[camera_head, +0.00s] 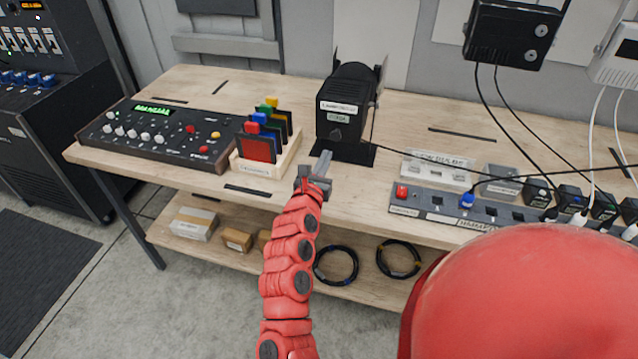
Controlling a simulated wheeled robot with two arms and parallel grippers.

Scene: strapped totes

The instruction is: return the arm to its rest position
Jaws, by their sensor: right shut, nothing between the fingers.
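My right gripper (323,162) is at the end of the red segmented arm, which comes up from the bottom middle of the view. Its grey fingers are shut and empty. They point up the picture, over the workbench, at the base of the black lamp-like device (345,103). I cannot tell whether the fingertips touch the device's black base plate. A large red rounded part of mine fills the lower right and hides the bench's front there. My left gripper is not in view.
The wooden bench (390,210) holds a control panel (150,133), a wooden rack (268,165) of coloured-tabbed cards left of my gripper, and a power strip (430,202) with plugs at right. Cables hang from wall boxes. Cartons (194,223) and coiled cables (336,265) lie on the lower shelf.

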